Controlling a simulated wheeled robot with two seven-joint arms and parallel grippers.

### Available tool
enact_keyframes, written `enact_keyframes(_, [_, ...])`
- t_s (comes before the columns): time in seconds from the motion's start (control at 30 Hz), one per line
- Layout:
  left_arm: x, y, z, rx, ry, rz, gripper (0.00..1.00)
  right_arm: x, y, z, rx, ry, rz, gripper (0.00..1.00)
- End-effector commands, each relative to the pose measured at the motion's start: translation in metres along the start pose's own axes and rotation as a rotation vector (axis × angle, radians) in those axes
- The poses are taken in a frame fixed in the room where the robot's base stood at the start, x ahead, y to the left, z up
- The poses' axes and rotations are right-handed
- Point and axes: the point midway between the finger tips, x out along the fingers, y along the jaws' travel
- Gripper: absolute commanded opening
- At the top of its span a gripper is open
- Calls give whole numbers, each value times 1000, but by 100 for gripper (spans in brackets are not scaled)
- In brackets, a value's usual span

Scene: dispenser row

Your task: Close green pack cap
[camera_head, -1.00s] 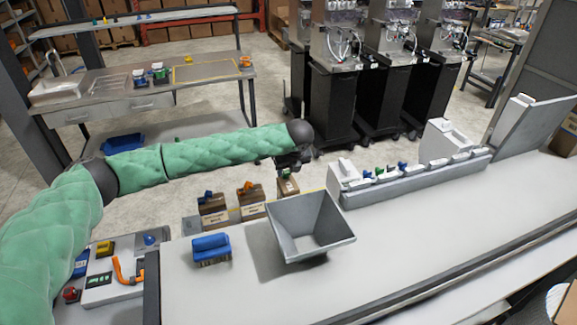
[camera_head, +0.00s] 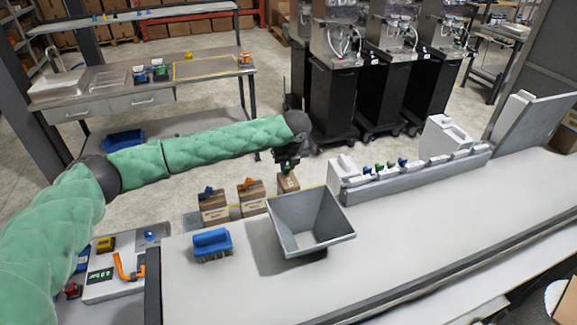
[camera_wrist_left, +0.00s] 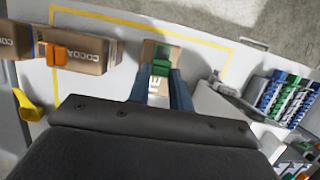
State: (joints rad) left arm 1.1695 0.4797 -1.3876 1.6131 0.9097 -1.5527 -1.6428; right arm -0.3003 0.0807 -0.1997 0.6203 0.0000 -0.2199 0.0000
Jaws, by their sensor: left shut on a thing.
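The green pack is a small brown carton (camera_head: 288,184) behind the grey hopper in the head view. It also shows in the left wrist view (camera_wrist_left: 149,50), with a white label. Its green cap (camera_wrist_left: 161,64) is at the middle of the wrist view; in the head view it is small, just under the gripper. My left gripper (camera_head: 287,162) points down onto this pack from above. It is shut on the green cap, with a finger on each side; the exact contact is partly hidden. Whether the cap is fully seated cannot be told. My right gripper is not in view.
Two cartons, with a blue cap (camera_head: 214,207) and an orange cap (camera_head: 251,197), stand left of the green pack. A grey hopper (camera_head: 311,222) and a blue brush (camera_head: 212,243) are in front. A rail (camera_head: 415,176) with coloured parts lies to the right.

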Motion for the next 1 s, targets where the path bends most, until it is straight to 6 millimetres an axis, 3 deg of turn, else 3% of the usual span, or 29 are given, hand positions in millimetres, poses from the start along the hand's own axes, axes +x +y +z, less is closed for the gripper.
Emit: enact_keyframes(1.0, [18, -1, 41, -3, 908, 0, 0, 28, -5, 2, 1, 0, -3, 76])
